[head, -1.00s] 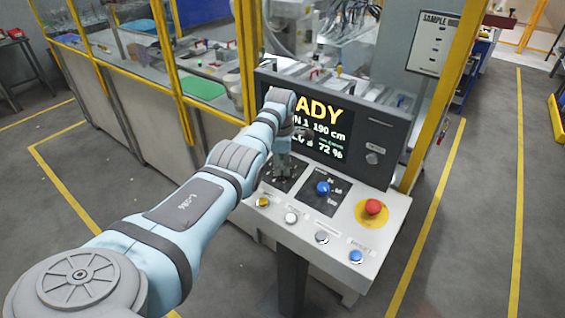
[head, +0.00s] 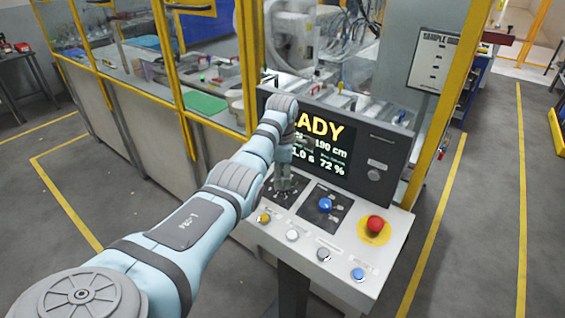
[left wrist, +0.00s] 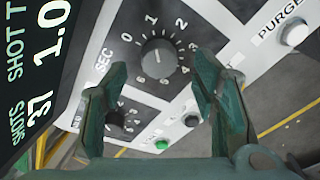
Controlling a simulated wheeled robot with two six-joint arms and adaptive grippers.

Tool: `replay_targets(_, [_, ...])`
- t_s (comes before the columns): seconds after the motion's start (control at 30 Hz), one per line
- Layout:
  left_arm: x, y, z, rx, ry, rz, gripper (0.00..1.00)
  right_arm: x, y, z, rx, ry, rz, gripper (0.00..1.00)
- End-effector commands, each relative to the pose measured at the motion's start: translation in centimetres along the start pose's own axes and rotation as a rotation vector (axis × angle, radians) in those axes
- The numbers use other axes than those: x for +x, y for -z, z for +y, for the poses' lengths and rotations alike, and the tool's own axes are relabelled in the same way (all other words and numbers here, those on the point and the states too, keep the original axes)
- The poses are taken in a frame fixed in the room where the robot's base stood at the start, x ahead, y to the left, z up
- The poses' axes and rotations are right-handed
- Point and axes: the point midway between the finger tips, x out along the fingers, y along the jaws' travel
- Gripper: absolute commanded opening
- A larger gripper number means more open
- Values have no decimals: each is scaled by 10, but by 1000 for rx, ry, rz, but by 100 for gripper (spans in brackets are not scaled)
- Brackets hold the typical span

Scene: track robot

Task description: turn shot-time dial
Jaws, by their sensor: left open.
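The round grey dial (left wrist: 159,58) sits on a black plate with a scale from 0 upward and the word SEC, in the left wrist view. My left gripper (left wrist: 161,70) is open, its two green fingers apart on either side of the dial in that view; I cannot tell whether they touch it. In the head view my left gripper (head: 283,181) points down over the left black plate of the console and hides its dial. The screen (head: 325,148) shows 1.0 s and 72 %; the wrist view screen (left wrist: 38,70) reads SHOT T 1.0. My right gripper is not in view.
A blue knob (head: 325,204) is on the adjacent plate. A red stop button (head: 375,224) and several push buttons line the console (head: 345,262). Another dark knob (left wrist: 115,121) and a PURGE button (left wrist: 294,33) show in the wrist view. Yellow-framed guarding (head: 240,70) stands behind.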

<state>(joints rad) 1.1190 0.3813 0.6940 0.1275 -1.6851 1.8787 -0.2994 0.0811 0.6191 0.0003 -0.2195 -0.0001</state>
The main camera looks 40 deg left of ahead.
Motion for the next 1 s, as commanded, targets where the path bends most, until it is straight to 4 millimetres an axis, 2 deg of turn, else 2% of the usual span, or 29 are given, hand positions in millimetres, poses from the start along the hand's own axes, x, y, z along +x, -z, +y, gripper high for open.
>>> replay_targets(0.1, [-34,0,2,-1,-5,-2,54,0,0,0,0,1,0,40])
replay_targets(0.2, [-60,0,1,-2,-2,-2,54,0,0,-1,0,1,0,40])
replay_targets(0.33, [-82,1,1,-1,2,-2,54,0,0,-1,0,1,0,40])
replay_targets(0.47, [-88,1,0,-1,3,-1,54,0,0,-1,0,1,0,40])
replay_targets(1.0, [-87,0,1,-1,3,-1,54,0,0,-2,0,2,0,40])
